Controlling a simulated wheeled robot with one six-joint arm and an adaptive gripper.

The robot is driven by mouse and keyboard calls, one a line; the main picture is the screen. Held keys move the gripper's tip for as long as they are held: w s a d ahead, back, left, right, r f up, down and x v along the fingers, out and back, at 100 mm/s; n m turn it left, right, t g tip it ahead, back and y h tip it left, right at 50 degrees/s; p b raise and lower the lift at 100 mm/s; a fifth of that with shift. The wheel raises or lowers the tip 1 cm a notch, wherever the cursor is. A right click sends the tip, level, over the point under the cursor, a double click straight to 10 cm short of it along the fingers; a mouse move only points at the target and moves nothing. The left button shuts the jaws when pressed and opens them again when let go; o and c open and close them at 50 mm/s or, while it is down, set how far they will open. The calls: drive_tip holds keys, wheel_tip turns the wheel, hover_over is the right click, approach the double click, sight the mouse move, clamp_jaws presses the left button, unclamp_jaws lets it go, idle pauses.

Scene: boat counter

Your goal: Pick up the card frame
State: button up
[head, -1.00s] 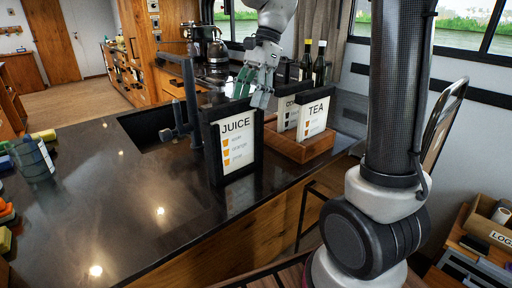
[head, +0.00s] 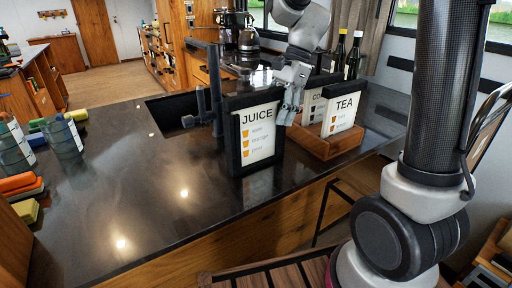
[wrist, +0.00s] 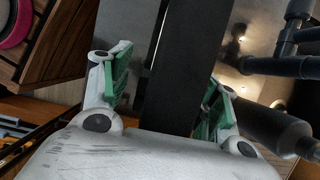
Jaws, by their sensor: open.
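The black card frame marked JUICE (head: 258,134) stands upright on the dark counter, near its front edge. My gripper (head: 290,98) is at the frame's upper right edge in the head view. In the wrist view, the open gripper (wrist: 165,88) has one green-padded finger on each side of a dark slab (wrist: 187,65), which looks like the frame seen edge-on. Gaps show between the pads and the slab, so the fingers look apart from it.
A wooden tray (head: 325,148) right of the frame holds the TEA card (head: 343,115) and another card. A dark tap (head: 202,100) stands close behind the frame on the left. Bottles (head: 346,57) stand behind.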

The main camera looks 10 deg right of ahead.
clamp_jaws()
drive_tip(key=shift+r, duration=0.1)
idle(0.4)
